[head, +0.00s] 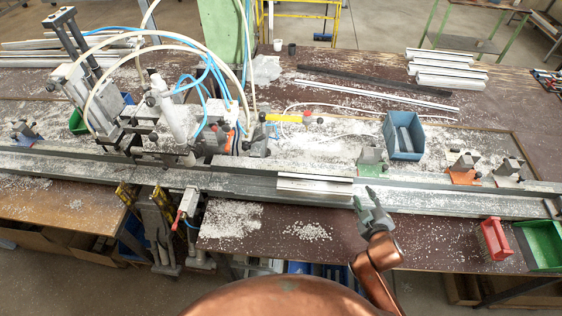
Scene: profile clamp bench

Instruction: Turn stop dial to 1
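Several small stops with dark blocks stand along the rail (430,200). One has a green base (369,166), one an orange base (463,176), one a pale base (508,172), and one at the far left a blue base (25,136). No dial or number can be made out on them at this size. My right gripper (365,197) is over the front of the rail, below the green-based stop and just right of a silver profile piece (315,187). Its two fingers are apart with nothing seen between them. My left gripper is not in view.
A clamp machine (165,125) with hoses fills the left of the bench. A blue bin (403,138) stands behind the rail. A red bin (495,240) and a green bin (541,245) stand at the front right. Metal chips lie on the bench. Profiles (446,70) lie at the back.

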